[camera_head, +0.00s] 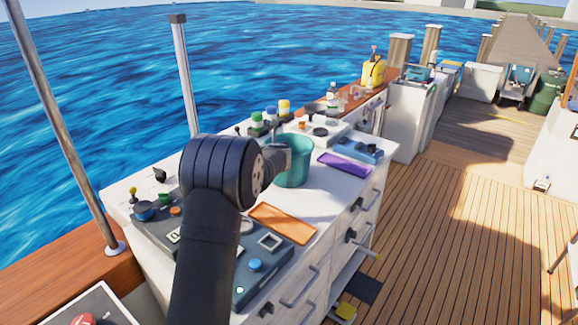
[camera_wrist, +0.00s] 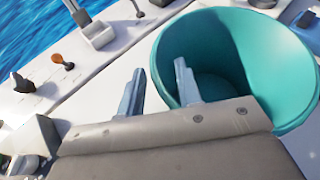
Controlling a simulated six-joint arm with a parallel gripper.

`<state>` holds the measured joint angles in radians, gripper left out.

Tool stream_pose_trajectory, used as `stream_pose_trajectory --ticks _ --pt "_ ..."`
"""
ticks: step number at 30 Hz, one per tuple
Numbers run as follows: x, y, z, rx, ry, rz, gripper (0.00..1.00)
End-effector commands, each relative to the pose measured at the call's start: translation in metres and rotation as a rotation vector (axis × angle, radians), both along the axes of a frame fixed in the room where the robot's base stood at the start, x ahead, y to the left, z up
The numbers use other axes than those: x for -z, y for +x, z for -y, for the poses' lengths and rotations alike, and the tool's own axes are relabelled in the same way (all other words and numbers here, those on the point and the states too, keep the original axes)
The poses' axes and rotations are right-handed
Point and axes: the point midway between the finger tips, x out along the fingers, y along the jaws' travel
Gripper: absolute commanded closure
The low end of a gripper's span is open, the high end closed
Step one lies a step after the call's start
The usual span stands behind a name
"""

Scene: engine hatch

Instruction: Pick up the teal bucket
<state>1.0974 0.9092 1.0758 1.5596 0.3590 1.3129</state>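The teal bucket (camera_head: 294,168) stands upright on the white counter, just right of my gripper (camera_head: 277,146). In the wrist view the bucket (camera_wrist: 275,62) is empty and fills the upper right. My gripper (camera_wrist: 160,67) is open there, with its two fingers apart on either side of the bucket's near left wall. The right finger shows over the bucket's inside, and the left finger shows outside it over the white surface. I see a gap between the fingers and the wall. My wrist hides part of the bucket in the head view.
An orange tray (camera_head: 283,223) lies in front of the bucket, and a purple tray (camera_head: 344,164) lies to its right. Small bottles (camera_head: 284,107) stand behind it. A blue device (camera_head: 360,149) sits at the counter's right end. Control panels lie nearer me.

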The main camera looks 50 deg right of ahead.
Motion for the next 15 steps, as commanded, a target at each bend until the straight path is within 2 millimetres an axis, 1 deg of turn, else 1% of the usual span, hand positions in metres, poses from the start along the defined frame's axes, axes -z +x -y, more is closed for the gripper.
stream_pose_trajectory --ticks 3,11,12,14,15 --pt "0.0037 0.0074 0.0057 0.0 -0.001 0.0 0.68" --pt "0.0047 0.009 0.0073 0.0 -0.001 0.001 0.68" --pt "0.0046 0.009 0.0073 0.0 -0.001 0.001 0.7" --pt "0.0046 0.0089 0.0073 0.0 -0.001 0.001 0.82" --pt "0.0046 0.0089 0.0073 0.001 -0.001 0.001 0.9"
